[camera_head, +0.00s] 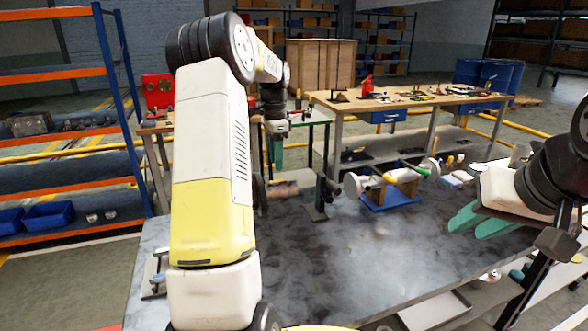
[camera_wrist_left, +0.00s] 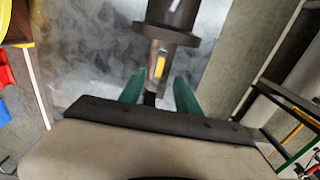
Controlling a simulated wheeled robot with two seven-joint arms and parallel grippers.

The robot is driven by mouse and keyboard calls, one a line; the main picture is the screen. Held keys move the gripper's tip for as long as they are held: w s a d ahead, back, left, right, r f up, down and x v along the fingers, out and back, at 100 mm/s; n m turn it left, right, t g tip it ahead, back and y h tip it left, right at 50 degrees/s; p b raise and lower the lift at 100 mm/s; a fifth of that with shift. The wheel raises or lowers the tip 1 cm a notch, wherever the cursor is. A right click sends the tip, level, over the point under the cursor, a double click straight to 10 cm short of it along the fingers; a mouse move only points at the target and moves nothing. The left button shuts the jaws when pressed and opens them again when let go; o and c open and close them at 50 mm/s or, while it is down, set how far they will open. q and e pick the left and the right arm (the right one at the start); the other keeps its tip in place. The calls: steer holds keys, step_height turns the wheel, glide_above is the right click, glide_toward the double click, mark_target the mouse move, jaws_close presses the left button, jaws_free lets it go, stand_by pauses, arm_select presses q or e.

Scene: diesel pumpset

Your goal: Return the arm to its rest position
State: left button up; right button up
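My left arm, white and yellow, rises in front of the head camera. Its gripper (camera_head: 276,145) hangs small beyond it over the far side of the table, partly hidden. In the left wrist view its two green fingers (camera_wrist_left: 160,92) stand apart. A dark flanged cylinder with a yellow-marked stem (camera_wrist_left: 160,62) shows in line with the gap; I see no grip on it. My right gripper (camera_head: 482,222), with green fingers apart, is above the right side of the table, empty.
The dark mottled table (camera_head: 350,245) is mostly bare in the middle. A dark metal stand (camera_head: 318,200) and a blue cradle with a white cylindrical part (camera_head: 392,195) stand on its far side. A wooden workbench (camera_head: 410,103) is behind, an orange-blue shelf (camera_head: 60,78) at left.

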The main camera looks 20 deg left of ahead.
arm_select(q)
steer(key=shift+r, duration=0.65)
steer(key=shift+s+d+r, duration=0.1)
steer(key=shift+d+r, duration=0.05)
steer(key=shift+r, duration=0.05)
steer(key=s+d+r+n+t, duration=0.2)
steer(key=s+d+r, duration=0.4)
steer(key=s+r, duration=0.1)
steer(key=s+d+n+t+h, duration=0.1)
steer(key=s+d+n, duration=0.3)
steer(key=s, duration=0.8)
steer(key=s+d+n+t+h, duration=0.1)
steer(key=s+d+n+t, duration=0.2)
steer(key=s, duration=0.9)
steer(key=d+n, duration=0.1)
steer(key=d, duration=0.2)
steer(key=shift+d, duration=0.25)
